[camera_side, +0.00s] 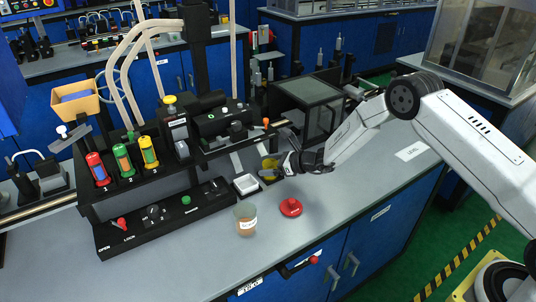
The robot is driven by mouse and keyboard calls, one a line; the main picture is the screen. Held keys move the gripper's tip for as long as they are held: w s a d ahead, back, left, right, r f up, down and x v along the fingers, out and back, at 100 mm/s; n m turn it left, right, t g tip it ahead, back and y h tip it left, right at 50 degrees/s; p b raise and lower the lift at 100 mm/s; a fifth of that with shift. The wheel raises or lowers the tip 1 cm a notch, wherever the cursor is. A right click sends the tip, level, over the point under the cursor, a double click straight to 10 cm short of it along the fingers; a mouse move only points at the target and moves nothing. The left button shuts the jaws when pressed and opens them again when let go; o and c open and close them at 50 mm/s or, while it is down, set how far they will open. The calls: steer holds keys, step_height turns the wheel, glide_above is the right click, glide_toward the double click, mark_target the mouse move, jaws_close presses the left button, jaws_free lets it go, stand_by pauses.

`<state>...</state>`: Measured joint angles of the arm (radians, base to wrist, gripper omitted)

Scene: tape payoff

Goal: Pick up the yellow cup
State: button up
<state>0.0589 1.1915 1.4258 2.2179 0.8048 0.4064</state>
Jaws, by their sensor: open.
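The jaws are open. I cannot tell whether the fingers touch the cup or whether it lies between them.
A black machine (170,219) with coloured cylinders fills the left. The bench right of the knob is clear.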

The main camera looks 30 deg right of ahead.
stand_by(0.4)
steer(key=c, duration=1.1)
steer(key=shift+c, duration=0.2)
steer(key=shift+r, duration=0.15)
steer(key=shift+r, duration=0.85)
steer(key=s+d+r, duration=0.1)
steer(key=s+r, duration=1)
steer(key=s, duration=0.3)
steer(key=shift+d, duration=0.15)
